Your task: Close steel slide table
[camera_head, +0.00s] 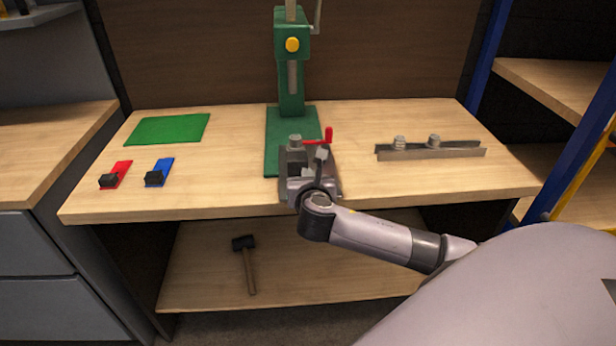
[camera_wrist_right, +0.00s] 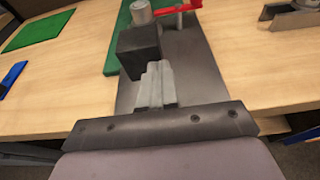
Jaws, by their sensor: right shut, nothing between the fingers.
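The steel slide table (camera_head: 333,172) is a grey metal plate at the front middle of the workbench, beside the green press base. In the right wrist view its plate (camera_wrist_right: 205,65) runs away from me, with a dark block (camera_wrist_right: 139,48), a metal knob (camera_wrist_right: 141,12) and a red lever (camera_wrist_right: 186,6) on it. My right gripper (camera_head: 307,173) is over the near part of the plate, close to the dark block. Its fingers (camera_wrist_right: 155,85) are shut and empty; whether they touch the block, I cannot tell. My arm hides part of the plate's near end. My left gripper is not in view.
A green press (camera_head: 291,75) stands behind. A steel rail with two knobs (camera_head: 430,151) lies to the right. A green mat (camera_head: 167,129) and red (camera_head: 123,168) and blue (camera_head: 161,168) pieces lie left. A hammer (camera_head: 246,265) lies on the lower shelf.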

